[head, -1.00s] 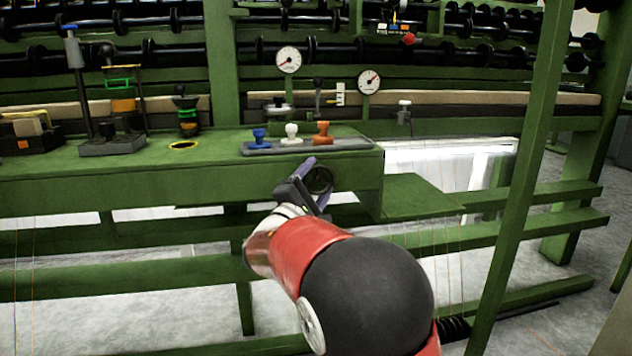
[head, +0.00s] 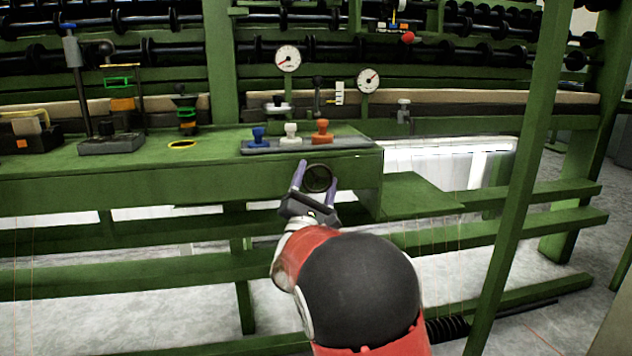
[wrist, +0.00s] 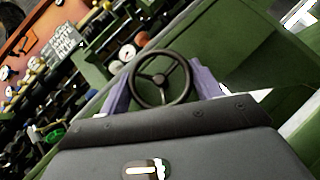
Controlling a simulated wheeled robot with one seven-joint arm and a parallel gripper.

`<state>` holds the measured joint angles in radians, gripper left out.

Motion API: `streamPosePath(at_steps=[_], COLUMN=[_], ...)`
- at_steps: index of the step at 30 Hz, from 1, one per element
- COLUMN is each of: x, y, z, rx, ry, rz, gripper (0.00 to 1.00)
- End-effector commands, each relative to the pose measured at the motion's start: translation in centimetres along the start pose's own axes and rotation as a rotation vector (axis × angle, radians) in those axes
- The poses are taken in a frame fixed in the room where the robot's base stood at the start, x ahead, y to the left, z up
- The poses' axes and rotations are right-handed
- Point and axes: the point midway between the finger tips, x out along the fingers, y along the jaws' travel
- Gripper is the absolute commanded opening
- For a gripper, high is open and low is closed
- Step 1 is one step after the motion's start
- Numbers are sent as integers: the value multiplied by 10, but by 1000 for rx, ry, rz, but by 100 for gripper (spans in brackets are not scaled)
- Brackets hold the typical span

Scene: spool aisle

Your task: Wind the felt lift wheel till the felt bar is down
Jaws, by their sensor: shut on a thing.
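The lift wheel (head: 318,179) is a dark three-spoked handwheel on the front face of the green bench. It also shows in the wrist view (wrist: 160,81). My gripper (head: 316,172) is shut on it, with a purple finger on each side of the rim; the fingers show in the wrist view (wrist: 160,88) too. A long pale bar (head: 470,97) runs level behind the bench, above a dark strip. It may be the felt bar; its height is hard to judge. A small white scale (head: 340,93) stands in front of it.
Blue, white and orange knobs (head: 291,133) stand on a grey strip above the wheel. Two round dials (head: 288,58) are behind them. A green post (head: 520,170) slants on the right, and a lower green ledge (head: 415,195) is right of the wheel.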

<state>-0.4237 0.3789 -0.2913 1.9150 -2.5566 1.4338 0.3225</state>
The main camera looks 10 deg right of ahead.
Motion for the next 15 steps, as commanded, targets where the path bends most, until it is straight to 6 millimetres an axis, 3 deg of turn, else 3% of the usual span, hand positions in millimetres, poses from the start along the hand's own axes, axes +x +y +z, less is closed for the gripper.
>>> streamPosePath(at_steps=[8, 9, 13, 15], x=[0, 0, 0, 0], y=[-1, -1, -1, -1], z=[0, 0, 0, 0], rx=[-5, -5, -4, -4], ry=[-1, -1, -1, -1], rz=[0, 0, 0, 0], gripper=[42, 67, 84, 86])
